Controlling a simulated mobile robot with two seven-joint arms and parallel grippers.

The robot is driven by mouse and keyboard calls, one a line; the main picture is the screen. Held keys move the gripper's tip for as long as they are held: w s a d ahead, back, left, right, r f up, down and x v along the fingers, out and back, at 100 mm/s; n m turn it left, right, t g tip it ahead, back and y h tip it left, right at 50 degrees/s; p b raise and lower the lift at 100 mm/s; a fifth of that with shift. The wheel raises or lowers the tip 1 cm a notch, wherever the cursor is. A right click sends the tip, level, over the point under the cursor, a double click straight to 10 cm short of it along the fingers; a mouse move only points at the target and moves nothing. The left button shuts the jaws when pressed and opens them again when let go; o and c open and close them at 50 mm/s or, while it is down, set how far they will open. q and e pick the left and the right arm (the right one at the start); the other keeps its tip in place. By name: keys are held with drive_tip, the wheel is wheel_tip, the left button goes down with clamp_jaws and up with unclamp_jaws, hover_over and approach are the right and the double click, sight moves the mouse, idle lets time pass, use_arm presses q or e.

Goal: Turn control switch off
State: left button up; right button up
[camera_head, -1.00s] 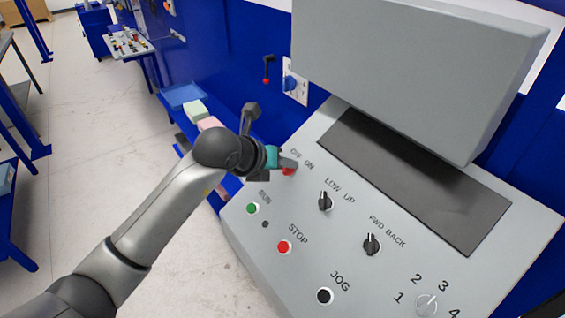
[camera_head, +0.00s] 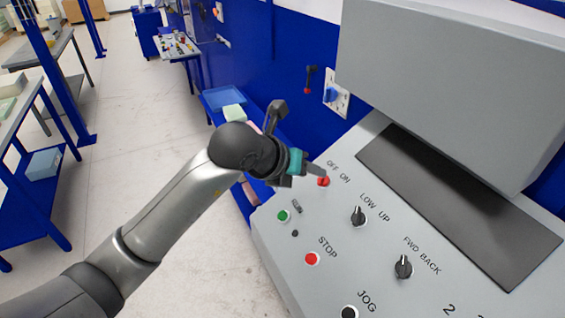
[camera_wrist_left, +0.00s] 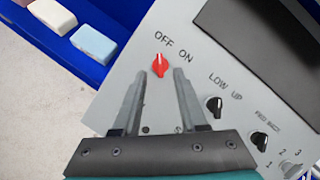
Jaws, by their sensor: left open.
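The control switch is a red knob (camera_head: 323,181) beside the OFF ON lettering on the grey sloped panel (camera_head: 300,222). It also shows in the left wrist view (camera_wrist_left: 160,67), where its light pointer mark appears to point up toward the OFF side. My left gripper (camera_head: 316,171) is over the panel's upper left edge, with a fingertip close to the knob in the head view. My right gripper is not in view.
Black LOW/UP (camera_head: 358,216) and FWD/BACK (camera_head: 403,267) knobs, a red STOP button (camera_head: 312,258) and a green button (camera_head: 284,215) are nearby. A large grey box (camera_head: 450,85) overhangs the panel. A blue shelf (camera_head: 222,98) with blocks stands behind my arm.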

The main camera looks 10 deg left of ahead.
use_arm(q)
drive_tip(key=b+v, duration=0.1)
drive_tip(key=v, duration=0.9)
drive_tip(key=shift+a, duration=0.2)
drive_tip(key=shift+s+r, duration=0.1)
drive_tip(key=shift+s, duration=0.05)
